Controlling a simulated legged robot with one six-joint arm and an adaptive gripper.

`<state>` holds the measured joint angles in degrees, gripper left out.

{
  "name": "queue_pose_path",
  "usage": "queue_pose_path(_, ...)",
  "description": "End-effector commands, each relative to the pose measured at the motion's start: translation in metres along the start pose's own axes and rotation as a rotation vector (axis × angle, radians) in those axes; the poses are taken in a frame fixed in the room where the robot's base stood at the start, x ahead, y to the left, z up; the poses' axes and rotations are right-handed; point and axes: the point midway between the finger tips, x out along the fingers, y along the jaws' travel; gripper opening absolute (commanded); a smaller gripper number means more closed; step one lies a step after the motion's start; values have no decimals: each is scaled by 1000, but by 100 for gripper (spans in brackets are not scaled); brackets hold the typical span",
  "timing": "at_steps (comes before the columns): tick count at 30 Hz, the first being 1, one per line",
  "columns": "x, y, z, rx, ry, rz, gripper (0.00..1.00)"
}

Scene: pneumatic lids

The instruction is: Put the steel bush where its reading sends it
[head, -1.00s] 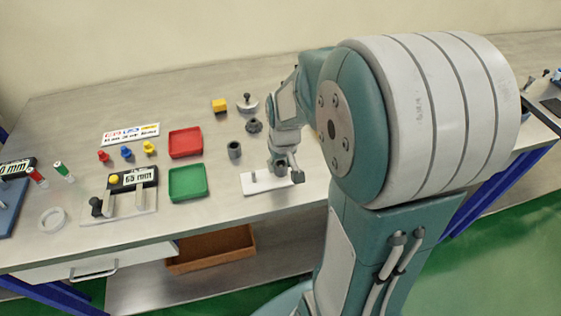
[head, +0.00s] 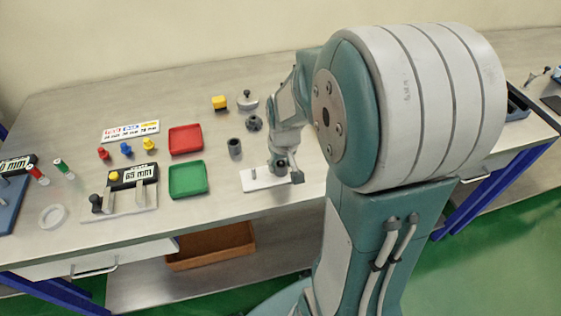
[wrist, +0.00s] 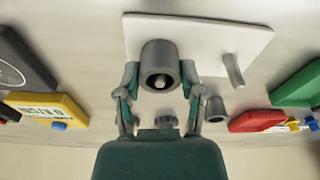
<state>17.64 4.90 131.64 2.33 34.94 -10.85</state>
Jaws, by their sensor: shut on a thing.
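My gripper (wrist: 159,82) is shut on a grey hollow bush (wrist: 151,54), with one finger on each side of it. The bush is upright at the white plate (wrist: 200,24), and a pin shows inside its bore. I cannot tell whether its base touches the plate. A second, bare pin (wrist: 233,70) stands on the plate beside it. In the head view, my gripper (head: 281,168) is over the right part of the plate (head: 258,184). Another dark grey bush (head: 234,147) stands apart behind the plate. The gauge (head: 133,178) at left has a display that seems to read 65 mm.
A red tray (head: 185,139) and a green tray (head: 188,179) lie left of the plate. A label card (head: 130,131), coloured pegs (head: 126,150), a yellow block (head: 219,102), a knobbed lid (head: 247,102) and a white ring (head: 52,216) are also on the bench.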

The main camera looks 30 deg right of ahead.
Motion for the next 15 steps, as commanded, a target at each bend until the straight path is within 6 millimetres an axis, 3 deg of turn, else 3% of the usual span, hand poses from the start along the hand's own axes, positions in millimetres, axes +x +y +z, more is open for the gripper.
queue_pose_path(8,2,0,0,0,0,0,0)
queue_pose_path(9,2,0,0,0,0,0,55)
queue_pose_path(11,2,0,0,0,1,0,82)
queue_pose_path(12,2,0,0,0,1,0,91)
queue_pose_path(15,2,0,0,0,1,0,91)
